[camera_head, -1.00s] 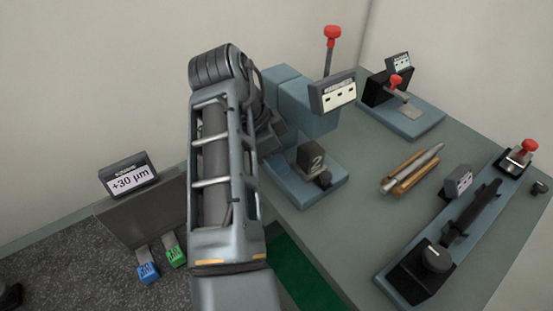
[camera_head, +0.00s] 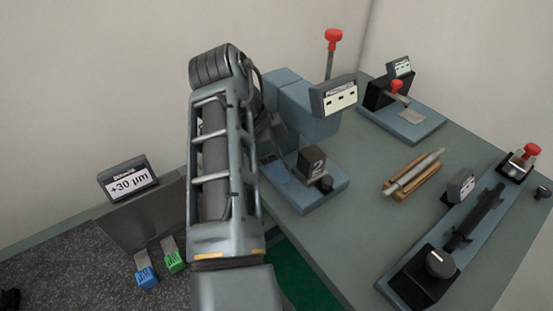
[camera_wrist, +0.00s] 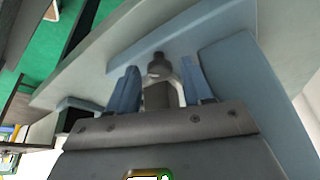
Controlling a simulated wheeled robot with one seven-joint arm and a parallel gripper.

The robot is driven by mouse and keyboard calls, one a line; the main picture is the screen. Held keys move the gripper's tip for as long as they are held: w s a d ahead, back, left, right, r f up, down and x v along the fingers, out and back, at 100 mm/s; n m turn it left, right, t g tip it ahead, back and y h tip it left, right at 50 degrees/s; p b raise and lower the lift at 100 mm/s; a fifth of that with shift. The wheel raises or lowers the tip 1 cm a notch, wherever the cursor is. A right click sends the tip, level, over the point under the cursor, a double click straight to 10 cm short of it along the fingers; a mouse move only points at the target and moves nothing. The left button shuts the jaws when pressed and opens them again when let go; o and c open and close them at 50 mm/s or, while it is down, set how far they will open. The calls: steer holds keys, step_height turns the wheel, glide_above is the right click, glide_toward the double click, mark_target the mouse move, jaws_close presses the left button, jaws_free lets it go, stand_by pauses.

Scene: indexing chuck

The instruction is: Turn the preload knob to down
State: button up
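A black round knob (camera_head: 439,263) with a white mark sits on the near end of the long blue fixture (camera_head: 393,289) at right. A smaller dark knob (camera_head: 326,183) sits beside a black block marked "2" (camera_head: 311,160) on the blue press-like station (camera_head: 333,199). No label shows which is the preload knob. My gripper is hidden behind my arm in the head view. In the wrist view its blue fingers (camera_wrist: 160,88) are apart, with a dark knob-like part (camera_wrist: 158,66) seen in the gap beyond them. I cannot tell whether they touch it.
A red-topped lever (camera_head: 333,38) rises above the station. A red-handled fixture (camera_head: 409,122) stands behind. A metal rod on a wooden holder (camera_head: 404,185) lies mid-table. A "+30 µm" display (camera_head: 130,184) and blue and green tags (camera_head: 146,279) are at left.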

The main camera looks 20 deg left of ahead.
steer(key=shift+o, duration=0.4)
steer(key=shift+r, duration=0.1)
steer(key=shift+a+r, duration=0.2)
steer(key=shift+r, duration=0.1)
steer(key=v, duration=0.7)
steer(key=shift+s+f, duration=0.1)
steer(key=shift+s, duration=0.05)
